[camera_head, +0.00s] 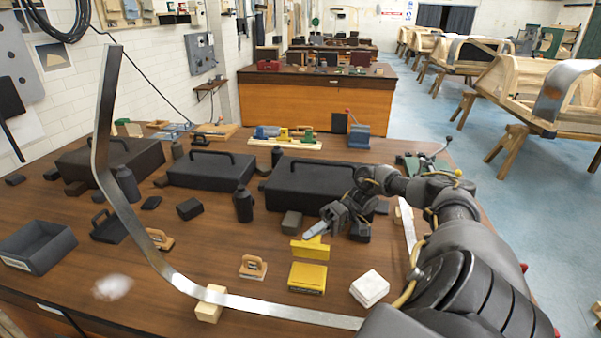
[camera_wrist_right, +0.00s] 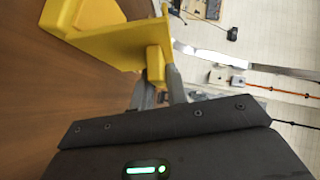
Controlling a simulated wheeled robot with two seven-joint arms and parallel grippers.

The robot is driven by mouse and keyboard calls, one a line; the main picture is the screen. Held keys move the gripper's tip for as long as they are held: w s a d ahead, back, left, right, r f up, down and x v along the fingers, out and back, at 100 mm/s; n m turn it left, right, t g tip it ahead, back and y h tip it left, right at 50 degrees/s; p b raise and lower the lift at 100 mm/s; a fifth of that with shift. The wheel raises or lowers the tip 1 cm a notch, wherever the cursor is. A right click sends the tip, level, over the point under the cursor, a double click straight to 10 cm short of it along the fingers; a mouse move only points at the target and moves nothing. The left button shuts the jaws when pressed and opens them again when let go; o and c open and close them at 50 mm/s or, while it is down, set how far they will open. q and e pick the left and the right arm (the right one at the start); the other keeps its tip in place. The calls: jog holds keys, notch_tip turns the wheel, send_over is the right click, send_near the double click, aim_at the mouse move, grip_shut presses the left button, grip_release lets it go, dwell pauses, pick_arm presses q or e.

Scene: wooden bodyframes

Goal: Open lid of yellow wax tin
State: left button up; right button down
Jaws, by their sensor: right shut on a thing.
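The yellow wax tin (camera_head: 307,279) sits on the brown workbench (camera_head: 215,262), right of centre in the head view. Its yellow lid (camera_head: 309,250) is raised and tilted up at the tin's far side. In the wrist view the lid (camera_wrist_right: 112,46) is a flat plate with a small block-like tab (camera_wrist_right: 155,66), and more of the yellow tin (camera_wrist_right: 66,14) shows at upper left. My right gripper (camera_head: 321,230) reaches from the right and is shut on the lid; in the wrist view its fingers (camera_wrist_right: 160,84) are at the tab. My left gripper is not in view.
A white block (camera_head: 369,288) lies right of the tin, and a wooden-handled tool (camera_head: 253,267) lies left. A long bent metal strip (camera_head: 250,304) runs along the near side. Black cases (camera_head: 309,185) stand behind.

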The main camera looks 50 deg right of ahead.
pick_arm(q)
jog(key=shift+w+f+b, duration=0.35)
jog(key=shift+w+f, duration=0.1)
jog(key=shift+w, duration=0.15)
pick_arm(e)
jog(key=shift+w+d+f, duration=0.2)
jog(key=shift+d+f, duration=0.05)
jog(key=shift+d, duration=0.2)
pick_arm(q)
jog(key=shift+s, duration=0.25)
pick_arm(e)
jog(key=c, duration=1.7)
grip_release()
jog(key=shift+o, duration=1.1)
jog(key=shift+f, duration=0.15)
jog(key=shift+o, duration=0.2)
jog(key=shift+w+d, duration=0.1)
jog(key=shift+d, duration=0.05)
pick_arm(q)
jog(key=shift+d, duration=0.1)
